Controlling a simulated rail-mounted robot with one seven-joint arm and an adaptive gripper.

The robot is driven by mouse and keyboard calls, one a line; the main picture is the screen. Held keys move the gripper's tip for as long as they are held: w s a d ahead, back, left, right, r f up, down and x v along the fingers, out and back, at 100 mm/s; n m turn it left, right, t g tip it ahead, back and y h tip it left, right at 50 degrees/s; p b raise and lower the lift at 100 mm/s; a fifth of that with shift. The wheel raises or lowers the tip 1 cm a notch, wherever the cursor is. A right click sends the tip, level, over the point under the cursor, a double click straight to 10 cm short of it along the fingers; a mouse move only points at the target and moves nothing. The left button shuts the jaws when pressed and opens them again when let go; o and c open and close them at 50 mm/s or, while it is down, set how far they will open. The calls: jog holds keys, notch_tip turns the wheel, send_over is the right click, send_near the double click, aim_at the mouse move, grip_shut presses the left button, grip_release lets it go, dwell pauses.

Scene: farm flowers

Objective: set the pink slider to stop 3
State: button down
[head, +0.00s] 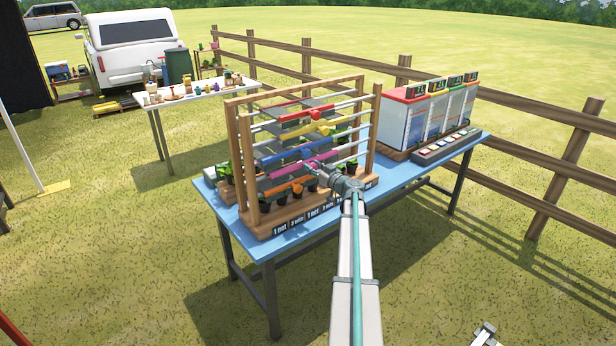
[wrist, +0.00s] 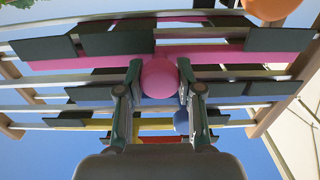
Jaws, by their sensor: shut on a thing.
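The pink slider (head: 283,173) is a bar with a round knob on a rail of the wooden frame (head: 234,165), above the orange slider (head: 288,187) and below the blue slider (head: 280,157). In the wrist view the pink knob (wrist: 159,78) sits between the two fingers of my gripper (wrist: 159,84), which is shut on it. In the head view my gripper (head: 322,172) reaches the front of the frame at the pink level and partly covers the slider's right part. I cannot tell which stop the slider is at.
Yellow (head: 290,138) and red (head: 303,115) sliders sit on higher rails, close above. Small potted plants stand in the frame's base. A white cabinet (head: 405,118) with several displays stands to the right on the blue table (head: 372,186). A fence runs behind.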

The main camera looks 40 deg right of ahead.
aim_at(334, 153)
jog(key=d+b, duration=0.8)
jog(key=s+d+b, duration=0.1)
jog(key=d+b, duration=0.3)
jog(key=shift+s+d+f, duration=0.1)
jog(key=shift+d+f, duration=0.05)
jog(key=shift+d, duration=0.25)
jog(key=shift+s+d+r+b, duration=0.1)
jog(key=shift+d+r+b, duration=0.1)
jog(key=shift+d+b, duration=0.3)
jog(key=c, duration=0.7)
grip_release()
jog(key=shift+c, duration=0.2)
jog(key=s+a, duration=0.1)
jog(key=s, duration=1.1)
jog(key=shift+a, duration=0.1)
